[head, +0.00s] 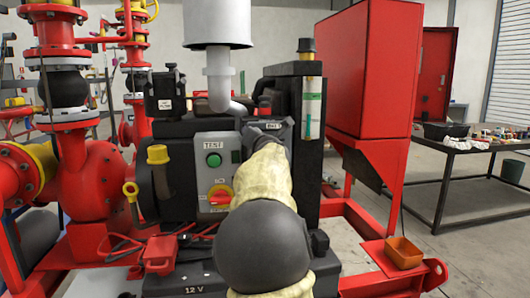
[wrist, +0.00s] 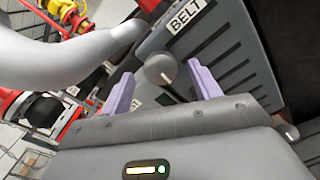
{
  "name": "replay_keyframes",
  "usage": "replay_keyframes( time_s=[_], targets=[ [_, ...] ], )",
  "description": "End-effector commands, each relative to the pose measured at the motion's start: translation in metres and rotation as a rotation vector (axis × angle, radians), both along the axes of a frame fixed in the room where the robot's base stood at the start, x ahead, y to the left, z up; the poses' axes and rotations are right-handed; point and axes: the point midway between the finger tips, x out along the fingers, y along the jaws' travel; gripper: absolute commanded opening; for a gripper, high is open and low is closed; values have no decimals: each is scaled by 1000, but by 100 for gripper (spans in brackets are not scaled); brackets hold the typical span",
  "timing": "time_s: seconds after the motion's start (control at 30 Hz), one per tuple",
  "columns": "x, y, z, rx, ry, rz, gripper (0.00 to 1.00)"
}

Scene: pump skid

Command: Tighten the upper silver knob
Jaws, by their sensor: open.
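The upper silver knob (wrist: 160,68) is a grey disc with a pale mark on its edge, mounted on the dark grey belt guard (wrist: 225,52) below the BELT label. My gripper (wrist: 159,76) is open, with its two lilac fingers pointing at the guard. The knob appears between the fingertips, with a gap on both sides; I cannot tell how deep the tips reach. A second, lower silver knob (wrist: 287,132) shows at the right in the wrist view. In the head view my gripper (head: 266,128) is at the guard, and my arm hides both knobs.
A pale exhaust pipe (wrist: 70,60) runs close by on the left in the wrist view. A panel (head: 216,172) with a green button and red-yellow switch stands left of my arm. A red tank (head: 362,70) stands to the right, with a cluttered table (head: 460,146) beyond.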

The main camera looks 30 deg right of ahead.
Motion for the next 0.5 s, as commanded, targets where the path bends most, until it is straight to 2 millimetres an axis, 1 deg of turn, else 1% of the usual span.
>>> replay_keyframes(
  time_s=[0.03,0.1,0.5],
  targets=[
    [-8,3,-3,5,-2,2,62],
    [-18,6,-2,4,-4,2,62],
    [-73,22,-3,3,-4,3,62]
  ],
)
